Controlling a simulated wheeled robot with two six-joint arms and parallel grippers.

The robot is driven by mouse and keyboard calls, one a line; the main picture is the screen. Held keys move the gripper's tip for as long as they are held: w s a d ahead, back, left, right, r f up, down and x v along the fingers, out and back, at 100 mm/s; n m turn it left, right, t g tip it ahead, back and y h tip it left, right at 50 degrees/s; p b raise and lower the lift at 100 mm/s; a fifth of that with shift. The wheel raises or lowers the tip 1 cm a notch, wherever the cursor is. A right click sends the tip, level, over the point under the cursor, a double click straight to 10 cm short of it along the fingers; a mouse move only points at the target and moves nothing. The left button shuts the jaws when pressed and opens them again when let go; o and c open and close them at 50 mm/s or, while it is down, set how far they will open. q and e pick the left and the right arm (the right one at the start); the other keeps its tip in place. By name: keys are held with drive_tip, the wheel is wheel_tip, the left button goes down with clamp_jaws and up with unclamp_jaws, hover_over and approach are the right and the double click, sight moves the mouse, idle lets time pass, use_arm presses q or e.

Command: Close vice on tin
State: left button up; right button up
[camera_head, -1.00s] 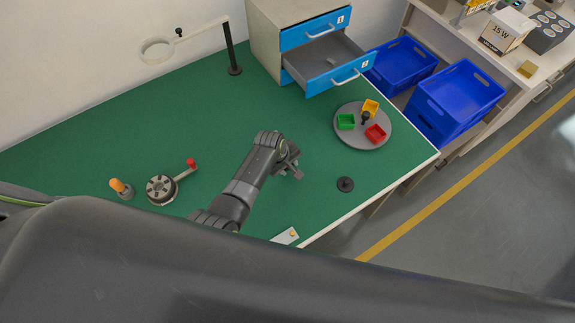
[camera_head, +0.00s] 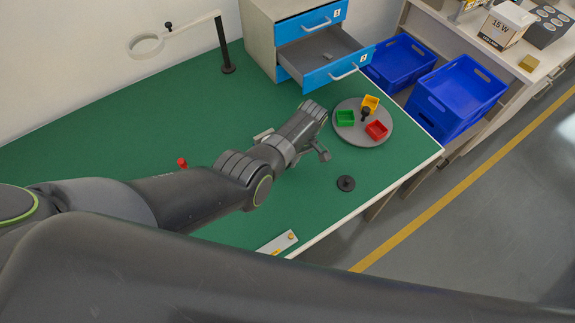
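I cannot make out a vice or a tin; the arm covers part of the bench. My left gripper (camera_head: 318,150) is over the middle of the green bench, left of the round grey tray. Grey parts stick out on both sides of its wrist, but the fingertips are not clear, so I cannot tell whether it is open or holds anything. A red knob (camera_head: 182,162) shows above my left arm; whatever is below it is hidden. My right gripper is not in view.
The grey tray (camera_head: 347,134) carries green, yellow and red bins. A black disc (camera_head: 346,183) and a pale plate (camera_head: 279,242) lie near the front edge of the bench (camera_head: 100,138). A ring lamp (camera_head: 228,45) and drawer cabinet (camera_head: 260,40), lower drawer open, stand behind. Blue crates (camera_head: 455,95) stand right.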

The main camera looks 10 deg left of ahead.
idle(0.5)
use_arm(q)
drive_tip(key=o, duration=0.7)
drive_tip(key=v, duration=1.7)
drive_tip(key=shift+w+d, duration=0.2)
